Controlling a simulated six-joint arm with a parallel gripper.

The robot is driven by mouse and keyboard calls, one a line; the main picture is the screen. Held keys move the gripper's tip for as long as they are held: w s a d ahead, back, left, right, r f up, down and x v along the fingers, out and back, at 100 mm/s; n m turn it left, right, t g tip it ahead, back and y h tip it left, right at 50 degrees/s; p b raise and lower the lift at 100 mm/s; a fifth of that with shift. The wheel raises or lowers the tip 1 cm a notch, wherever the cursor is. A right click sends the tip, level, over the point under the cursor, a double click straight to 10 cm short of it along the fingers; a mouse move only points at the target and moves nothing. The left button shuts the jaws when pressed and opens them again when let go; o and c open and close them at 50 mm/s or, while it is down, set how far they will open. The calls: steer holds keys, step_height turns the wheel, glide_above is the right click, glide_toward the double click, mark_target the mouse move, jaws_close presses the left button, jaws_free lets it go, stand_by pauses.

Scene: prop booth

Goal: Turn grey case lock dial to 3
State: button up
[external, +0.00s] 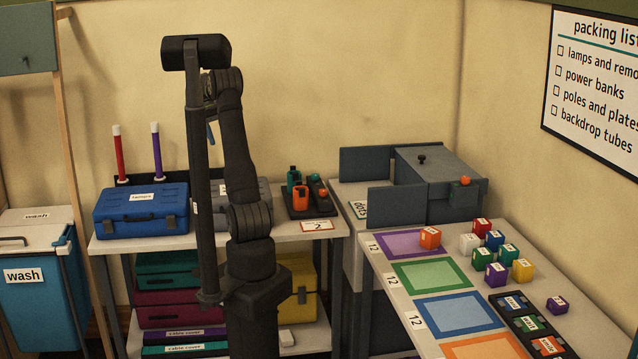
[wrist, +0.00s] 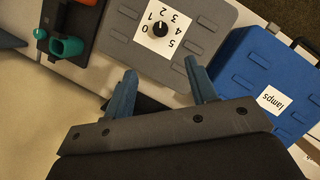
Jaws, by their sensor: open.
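The grey case (wrist: 200,62) lies in the upper middle of the wrist view. Its lock dial (wrist: 160,28) is a black round knob on a white plate numbered 0 to 5. I cannot tell for sure which number the dial points at. My gripper (wrist: 161,73) is open and empty, its two blue fingers apart and below the dial in the picture, not visibly touching it. In the external view the grey case (external: 265,186) stands on the back table, partly hidden by my arm. There a bit of a blue finger (external: 210,135) shows above it.
A blue case (external: 140,212) labelled "lamps" stands left of the grey case. A dark tray (external: 326,208) with orange and green items is at its right. Red and purple tubes (external: 156,152) stand behind. A side table (external: 388,258) with coloured mats and several cubes is at the right.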

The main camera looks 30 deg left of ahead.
steer(key=shift+n, duration=0.4)
steer(key=x, duration=1.7)
steer(key=shift+f, duration=0.2)
steer(key=c, duration=1)
steer(key=shift+o, duration=0.2)
